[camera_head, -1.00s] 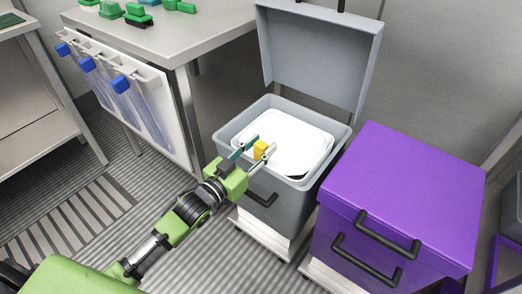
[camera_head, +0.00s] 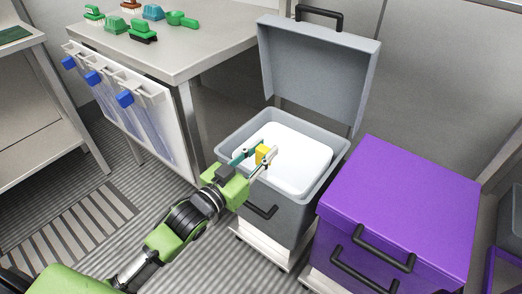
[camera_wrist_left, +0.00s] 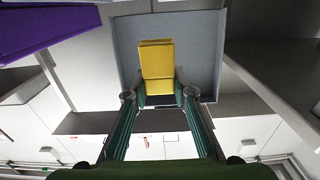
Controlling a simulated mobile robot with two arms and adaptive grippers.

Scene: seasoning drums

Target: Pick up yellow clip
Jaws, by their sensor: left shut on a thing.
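The yellow clip (camera_head: 262,154) is between the fingertips of my left gripper (camera_head: 258,157), in front of the open grey drum's white contents (camera_head: 300,160). In the left wrist view the yellow clip (camera_wrist_left: 157,62) stands upright between the two green fingers (camera_wrist_left: 160,97), which are shut on it. The open grey bin (camera_head: 275,217) is below and around the gripper's tip, with its lid (camera_head: 318,70) raised behind. My right gripper is not in view.
A closed purple bin (camera_head: 400,205) with black handles stands to the right. Blue clips (camera_head: 124,99) hold a clear bag on a rack at the table's side.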

